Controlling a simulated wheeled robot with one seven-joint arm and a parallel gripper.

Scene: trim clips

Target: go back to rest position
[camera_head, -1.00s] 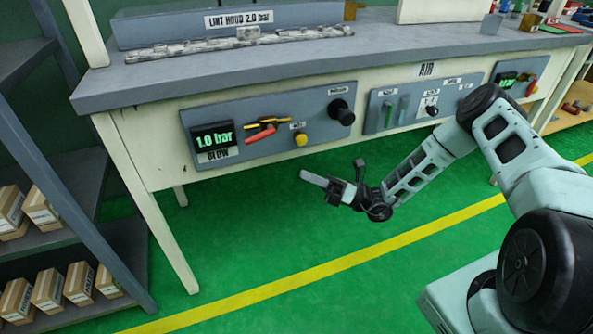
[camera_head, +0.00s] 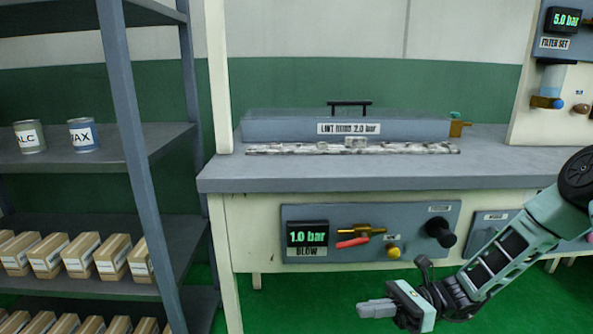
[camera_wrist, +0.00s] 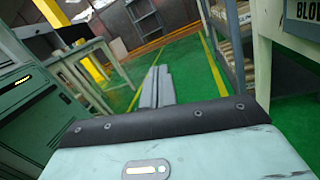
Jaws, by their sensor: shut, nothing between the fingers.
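My gripper (camera_head: 377,308) is in front of the bench at the lower right of the head view, below the blow panel. Its fingers are together and empty, pointing left. In the wrist view the closed fingers (camera_wrist: 157,88) point out over the green floor, with nothing between them. My arm reaches in from the right of the head view, bent down toward the gripper. The gripper is apart from the bench and touches nothing that I can see.
The workbench (camera_head: 400,184) carries a lint hood (camera_head: 280,128). Its blow panel (camera_head: 372,219) has a display reading 1.0 bar, a red-handled valve and knobs. A shelf rack (camera_head: 142,160) with cans and boxes stands left. In the wrist view, open green floor (camera_wrist: 185,62) lies ahead.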

